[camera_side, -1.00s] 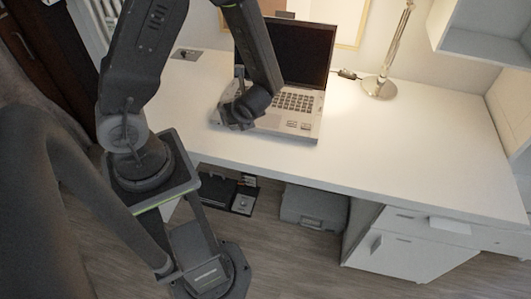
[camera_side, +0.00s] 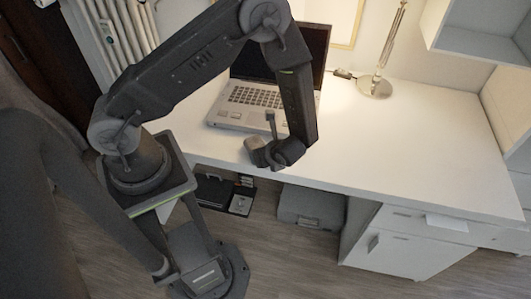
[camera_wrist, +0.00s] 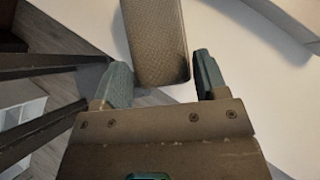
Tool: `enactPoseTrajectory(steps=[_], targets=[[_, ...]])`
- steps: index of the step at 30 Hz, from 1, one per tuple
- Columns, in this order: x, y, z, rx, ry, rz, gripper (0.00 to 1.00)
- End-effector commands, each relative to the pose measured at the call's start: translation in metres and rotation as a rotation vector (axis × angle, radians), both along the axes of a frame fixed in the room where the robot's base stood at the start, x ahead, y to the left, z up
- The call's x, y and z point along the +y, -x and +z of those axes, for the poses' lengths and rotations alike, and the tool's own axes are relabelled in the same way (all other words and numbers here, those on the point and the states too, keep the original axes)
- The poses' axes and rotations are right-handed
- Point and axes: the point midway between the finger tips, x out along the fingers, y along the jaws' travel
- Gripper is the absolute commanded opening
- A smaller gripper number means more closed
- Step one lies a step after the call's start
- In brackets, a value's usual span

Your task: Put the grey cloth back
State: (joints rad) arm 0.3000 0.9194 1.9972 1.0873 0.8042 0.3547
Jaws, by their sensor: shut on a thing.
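In the wrist view a grey-brown slab with a fine woven texture and a rounded end, which I take for the grey cloth (camera_wrist: 157,42), sits between the two fingers of my gripper (camera_wrist: 162,78). My gripper is shut on it. A narrow gap shows beside the right finger, and the cloth's far end runs out of the top of the picture. In the side view my gripper (camera_side: 264,155) hangs at the desk's front edge, in front of the laptop (camera_side: 238,116). The cloth is hard to tell from the dark gripper there.
The open laptop stands on the white desk (camera_side: 420,150), its keyboard in plain view. A lamp (camera_side: 376,85) stands behind on the right. The desk's right half is clear. A grey box (camera_side: 310,205) and a drawer cabinet (camera_side: 400,255) are below the desktop.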

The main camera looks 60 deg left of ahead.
Motion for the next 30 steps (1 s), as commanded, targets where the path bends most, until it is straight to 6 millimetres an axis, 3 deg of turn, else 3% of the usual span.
enactPoseTrajectory(steps=[10, 11, 19, 30], targets=[[-0.0001, -0.0004, -0.0029, -0.001, 0.000, -0.001, 0.39], [-0.0002, -0.0005, -0.0029, -0.001, 0.000, 0.000, 0.68], [-0.0001, -0.0003, -0.0025, -0.001, 0.000, 0.000, 0.93], [-0.0053, -0.0007, 0.0063, -0.004, 0.001, -0.001, 0.93]])
